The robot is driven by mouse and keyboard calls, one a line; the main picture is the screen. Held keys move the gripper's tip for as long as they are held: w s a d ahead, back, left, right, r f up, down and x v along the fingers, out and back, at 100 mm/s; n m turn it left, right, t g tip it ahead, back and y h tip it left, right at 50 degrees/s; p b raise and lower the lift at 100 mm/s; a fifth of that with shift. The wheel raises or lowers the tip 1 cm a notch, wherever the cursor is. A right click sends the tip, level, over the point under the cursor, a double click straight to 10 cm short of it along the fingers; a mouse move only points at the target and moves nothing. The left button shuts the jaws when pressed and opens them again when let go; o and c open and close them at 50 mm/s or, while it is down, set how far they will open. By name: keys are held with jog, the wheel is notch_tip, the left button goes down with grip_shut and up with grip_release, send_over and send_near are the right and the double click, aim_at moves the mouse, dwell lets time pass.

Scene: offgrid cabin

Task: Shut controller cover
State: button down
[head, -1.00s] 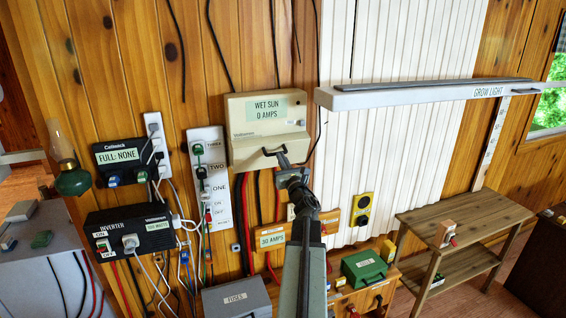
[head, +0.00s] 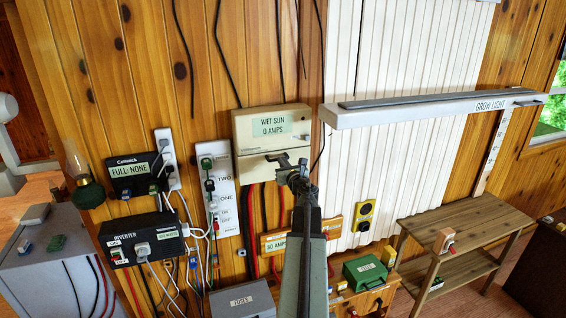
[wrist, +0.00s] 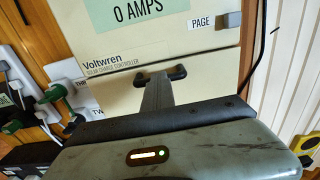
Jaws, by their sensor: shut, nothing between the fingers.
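The controller (head: 243,135) is a cream wall box with a green display reading "WET SUN 0 AMPS". In the wrist view the controller (wrist: 205,44) carries a "Voltwren solar charge controller" label and a PAGE button. A seam runs below the label, and the plain cream cover (wrist: 215,84) lies below that seam. Whether the cover is fully flush I cannot tell. My gripper (head: 284,160) is shut and empty in front of the controller's lower part. Contact is unclear.
A grow light (head: 420,108) juts out at right. A fuse box (head: 240,299) and green box (head: 365,270) sit below.

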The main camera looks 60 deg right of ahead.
jog(key=shift+s+d, duration=0.1)
jog(key=shift+s, duration=0.05)
jog(key=v, duration=0.8)
